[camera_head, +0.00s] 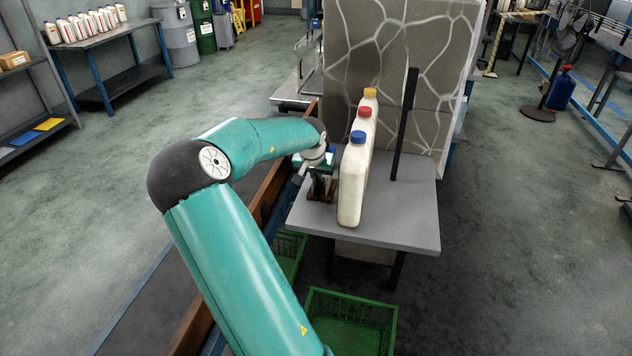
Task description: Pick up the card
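My teal arm reaches over the grey table (415,222), and my gripper (322,194) is low over its left part, just left of the front white bottle. The gripper is small and dark here, so I cannot tell whether it is open or shut, or whether it holds anything. I cannot make out a card on this table. Flat blue (22,138) and yellow (47,124) pieces lie on a low shelf at the far left; I cannot tell whether they are cards.
White bottles with blue (357,137), red (365,112) and yellow (370,93) caps stand in a row on the table. A dark upright post (404,125) stands right of them. A patterned panel (400,60) rises behind. A green crate (352,318) is below the front.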

